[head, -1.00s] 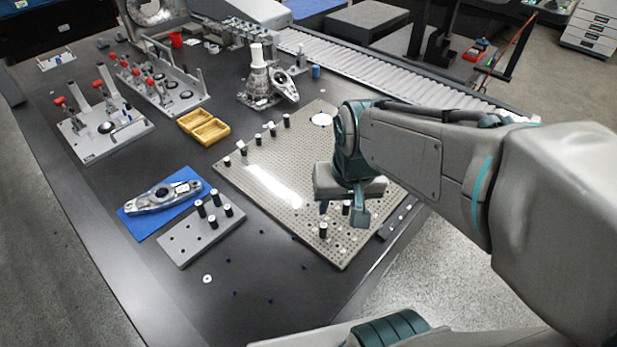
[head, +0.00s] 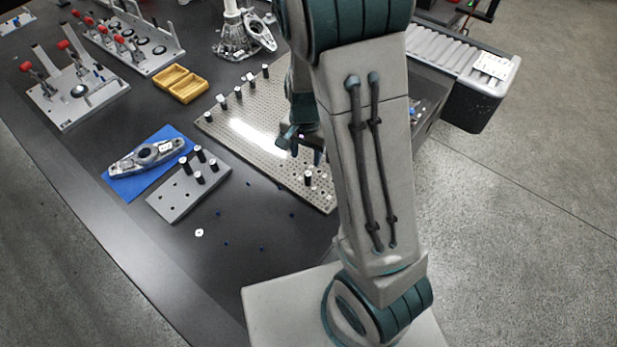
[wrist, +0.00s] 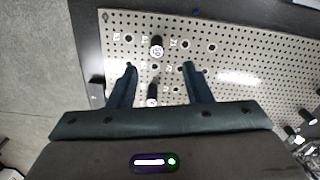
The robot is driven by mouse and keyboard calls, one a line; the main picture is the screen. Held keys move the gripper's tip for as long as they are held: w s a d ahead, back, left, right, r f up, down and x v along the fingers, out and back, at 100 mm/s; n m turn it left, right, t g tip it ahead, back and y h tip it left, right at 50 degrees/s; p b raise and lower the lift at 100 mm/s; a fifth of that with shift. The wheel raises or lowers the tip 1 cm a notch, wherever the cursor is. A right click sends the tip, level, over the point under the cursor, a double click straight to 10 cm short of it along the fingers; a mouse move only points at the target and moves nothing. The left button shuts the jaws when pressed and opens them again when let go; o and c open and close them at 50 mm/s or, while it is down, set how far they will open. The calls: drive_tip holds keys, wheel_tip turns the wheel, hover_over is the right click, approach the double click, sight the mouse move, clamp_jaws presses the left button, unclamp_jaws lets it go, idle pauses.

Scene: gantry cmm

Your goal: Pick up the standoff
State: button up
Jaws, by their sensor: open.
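Standoffs are dark cylinders with pale tops; which one the task means cannot be told. In the head view one standoff (head: 308,178) stands upright near the front corner of the perforated plate (head: 240,140). In the wrist view one standoff (wrist: 156,47) stands just beyond my fingertips, and another dark standoff (wrist: 152,95) shows between the fingers, nearer the palm. My gripper (wrist: 158,68) is open and holds nothing. In the head view my gripper (head: 302,143) is over the plate, partly hidden by my arm.
More standoffs (head: 238,92) line the plate's far left edge. Several stand on a grey block (head: 165,205) beside a metal part (head: 147,157) on a blue mat (head: 120,187). A yellow tray (head: 180,83) and clamp fixtures (head: 75,90) lie farther back.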

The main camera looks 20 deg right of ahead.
sight(308, 174)
wheel_tip(308, 174, down, 6)
drive_tip(key=shift+r, duration=0.2)
drive_tip(key=shift+s+d+f+b, duration=0.1)
drive_tip(key=shift+f+b, duration=0.1)
drive_tip(key=shift+f, duration=1.05)
drive_tip(key=shift+s+d+f+b, duration=0.1)
drive_tip(key=shift+f+b, duration=0.05)
drive_tip(key=shift+f, duration=1.1)
clamp_jaws()
